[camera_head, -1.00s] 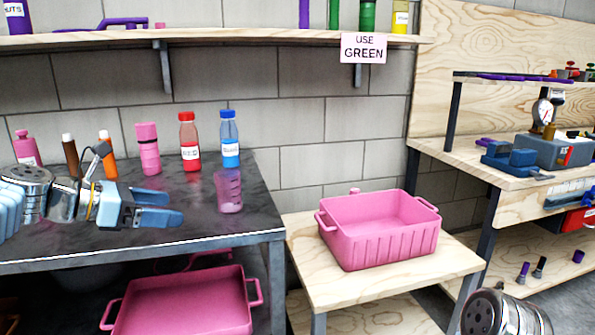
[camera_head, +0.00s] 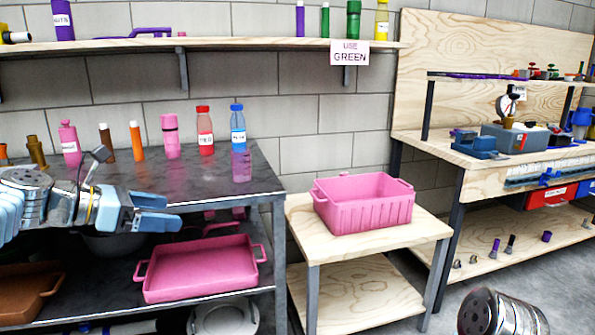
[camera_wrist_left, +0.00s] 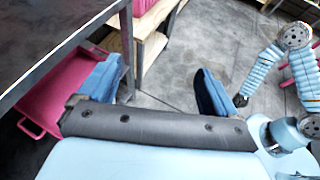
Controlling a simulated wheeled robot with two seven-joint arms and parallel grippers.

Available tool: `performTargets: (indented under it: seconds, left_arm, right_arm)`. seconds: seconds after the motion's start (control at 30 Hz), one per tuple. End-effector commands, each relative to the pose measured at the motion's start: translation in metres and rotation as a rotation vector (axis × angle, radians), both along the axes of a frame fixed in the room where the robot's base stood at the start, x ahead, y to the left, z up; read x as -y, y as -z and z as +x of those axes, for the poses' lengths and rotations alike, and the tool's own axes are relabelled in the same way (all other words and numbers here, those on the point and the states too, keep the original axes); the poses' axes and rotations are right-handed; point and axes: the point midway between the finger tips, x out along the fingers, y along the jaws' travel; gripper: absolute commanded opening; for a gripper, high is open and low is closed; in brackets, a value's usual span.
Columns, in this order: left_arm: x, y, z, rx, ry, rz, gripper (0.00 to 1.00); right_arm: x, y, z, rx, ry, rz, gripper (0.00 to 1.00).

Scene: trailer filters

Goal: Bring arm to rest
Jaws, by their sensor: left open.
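My left arm comes in from the left in the head view. Its light-blue gripper (camera_head: 160,211) is open and empty, in front of the dark table's (camera_head: 262,187) front edge in the picture. In the left wrist view, the two blue fingers of the left gripper (camera_wrist_left: 158,88) stand wide apart with bare floor between them. A silver joint of my right arm (camera_head: 500,312) shows at the bottom right of the head view, and its blue links show in the left wrist view (camera_wrist_left: 274,70). The right gripper is not in view.
A red bottle (camera_head: 205,133), a blue bottle (camera_head: 238,127) and other bottles stand on the dark table. A pink tray (camera_head: 200,290) lies on its lower shelf. A pink crate (camera_head: 365,215) stands on a wooden stand (camera_head: 345,250). The workbench (camera_head: 480,180) is on the right. Grey floor (camera_wrist_left: 185,50) is open.

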Motion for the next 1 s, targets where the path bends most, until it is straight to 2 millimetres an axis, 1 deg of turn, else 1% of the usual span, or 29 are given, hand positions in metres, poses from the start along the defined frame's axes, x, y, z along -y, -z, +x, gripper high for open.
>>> performTargets:
  seconds: [0.03,0.17,0.3,0.43,0.57,0.67,0.77,0.8,0.87,0.9,0.97,1.0]
  left_arm:
    - [0.002,0.009,0.004,-0.005,0.003,0.011,0.92]
    - [0.003,0.030,0.011,-0.008,0.007,0.049,0.92]
    - [0.005,0.057,0.020,-0.010,0.014,0.101,0.92]
    - [0.009,0.095,0.030,-0.013,0.033,0.172,0.92]
    - [0.015,0.146,0.037,-0.015,0.071,0.275,0.92]
    - [0.021,0.195,0.040,-0.011,0.120,0.374,0.92]
    - [0.031,0.260,0.036,-0.003,0.212,0.508,0.92]
    - [0.037,0.292,0.030,0.006,0.267,0.572,0.92]
    - [0.046,0.342,0.017,0.029,0.375,0.678,0.92]
    - [0.053,0.375,0.004,0.053,0.458,0.748,0.92]
    - [0.064,0.423,-0.018,0.101,0.601,0.849,0.92]
    - [0.072,0.452,-0.037,0.143,0.708,0.908,0.92]
  right_arm:
    - [0.000,0.000,0.001,0.003,0.001,0.000,0.96]
    - [0.000,0.000,0.001,0.003,0.001,0.000,0.96]
    - [0.000,0.000,0.001,0.003,0.001,0.000,0.96]
    - [0.000,0.000,0.001,0.003,0.001,0.000,0.96]
    - [0.000,0.000,0.001,0.003,0.001,0.000,0.96]
    - [0.000,0.000,0.001,0.003,0.001,0.000,0.96]
    - [0.000,0.000,0.001,0.003,0.001,0.000,0.96]
    - [0.000,0.000,0.001,0.003,0.001,0.000,0.96]
    - [0.000,0.000,0.001,0.003,0.001,0.000,0.96]
    - [0.000,0.000,0.001,0.003,0.001,0.000,0.96]
    - [0.000,0.000,0.001,0.003,0.001,0.000,0.96]
    - [0.000,0.000,0.001,0.003,0.001,0.000,0.96]
